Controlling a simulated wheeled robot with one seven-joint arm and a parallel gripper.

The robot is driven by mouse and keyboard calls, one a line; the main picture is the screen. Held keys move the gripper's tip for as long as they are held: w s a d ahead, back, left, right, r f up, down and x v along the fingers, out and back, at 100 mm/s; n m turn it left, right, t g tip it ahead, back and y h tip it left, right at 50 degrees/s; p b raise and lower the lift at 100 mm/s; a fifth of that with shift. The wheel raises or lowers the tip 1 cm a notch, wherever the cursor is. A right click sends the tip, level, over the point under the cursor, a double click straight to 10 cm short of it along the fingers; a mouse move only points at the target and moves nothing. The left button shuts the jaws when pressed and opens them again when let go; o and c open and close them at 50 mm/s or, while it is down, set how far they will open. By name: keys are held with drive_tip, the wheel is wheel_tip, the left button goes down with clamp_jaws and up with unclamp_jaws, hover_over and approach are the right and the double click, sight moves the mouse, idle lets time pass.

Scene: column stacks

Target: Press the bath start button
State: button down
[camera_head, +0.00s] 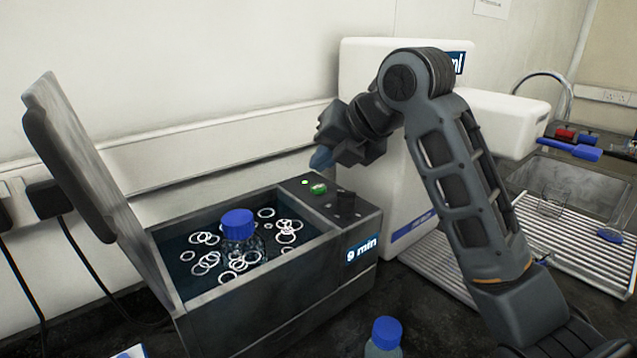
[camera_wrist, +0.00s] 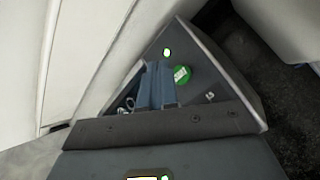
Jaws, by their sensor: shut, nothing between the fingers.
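The water bath (camera_head: 250,300) has its lid up. Its right-hand panel carries a green round button (camera_head: 318,187) with a pale label; this button also shows in the wrist view (camera_wrist: 181,74). A small lit lamp (camera_head: 305,182) sits beside it and is at the top in the wrist view (camera_wrist: 166,52). My gripper (camera_head: 320,160) is shut and empty, above the panel and apart from the button in the head view. In the wrist view its blue-grey fingers (camera_wrist: 155,85) appear just left of the button.
The raised lid (camera_head: 65,150) stands at the left of the bath. A blue-capped bottle (camera_head: 238,228) stands in the bath among several white rings. Another blue-capped bottle (camera_head: 384,340) is in front. A white machine (camera_head: 385,190) stands right behind the bath; a sink (camera_head: 585,185) is farther right.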

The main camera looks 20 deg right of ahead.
sight(324, 188)
drive_tip(key=shift+r+p, duration=1)
drive_tip(key=shift+r, duration=0.9)
